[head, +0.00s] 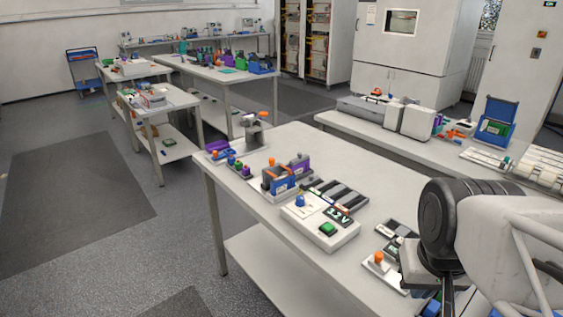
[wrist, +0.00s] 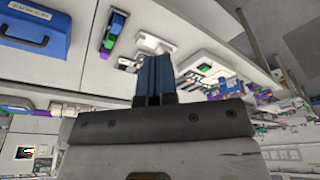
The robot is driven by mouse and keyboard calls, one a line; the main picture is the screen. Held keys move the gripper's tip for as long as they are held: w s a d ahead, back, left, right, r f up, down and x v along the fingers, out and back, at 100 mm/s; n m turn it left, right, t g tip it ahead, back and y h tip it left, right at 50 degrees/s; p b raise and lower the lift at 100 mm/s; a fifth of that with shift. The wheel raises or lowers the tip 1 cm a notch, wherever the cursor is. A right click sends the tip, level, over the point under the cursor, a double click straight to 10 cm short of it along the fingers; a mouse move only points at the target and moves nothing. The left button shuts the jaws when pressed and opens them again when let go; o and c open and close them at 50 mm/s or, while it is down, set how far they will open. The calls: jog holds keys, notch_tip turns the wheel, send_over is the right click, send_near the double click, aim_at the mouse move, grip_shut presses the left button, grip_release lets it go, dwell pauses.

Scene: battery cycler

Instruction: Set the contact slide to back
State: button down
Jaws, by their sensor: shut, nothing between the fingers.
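A small white plate with an upright orange-topped knob (head: 379,260) lies near the table's right-hand part in the head view. It looks like the contact slide, but its setting is too small to read. The white cycler box (head: 320,222), with a blue knob, a display and a green button, stands to its left. My gripper (wrist: 154,58) is shut and empty in the wrist view. In the head view my arm covers the table's right end, and the fingertips are not clear.
A blue case (wrist: 36,32) with a handle lies left in the wrist view. Dark cell trays (head: 338,192) and a blue-and-orange holder (head: 280,180) stand behind the cycler box.

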jog(key=c, duration=1.5)
grip_release()
jog(key=shift+c, duration=0.2)
jog(key=o, duration=0.5)
jog(key=shift+w+a+r, duration=0.1)
jog(key=shift+w+r, duration=0.2)
jog(key=shift+w, duration=0.15)
jog(key=shift+o, duration=0.5)
jog(key=w+a+r, duration=0.2)
jog(key=w+r, duration=0.1)
jog(key=w, duration=0.5)
jog(key=w+a+r, duration=0.2)
jog(key=w+r, duration=0.1)
jog(key=w, duration=0.6)
jog(key=shift+g, duration=0.3)
jog(key=g, duration=0.2)
send_over(271, 158)
jog(key=d, duration=0.1)
jog(key=f, duration=1.1)
jog(key=shift+s, duration=0.4)
jog(key=shift+w+a+f, duration=0.4)
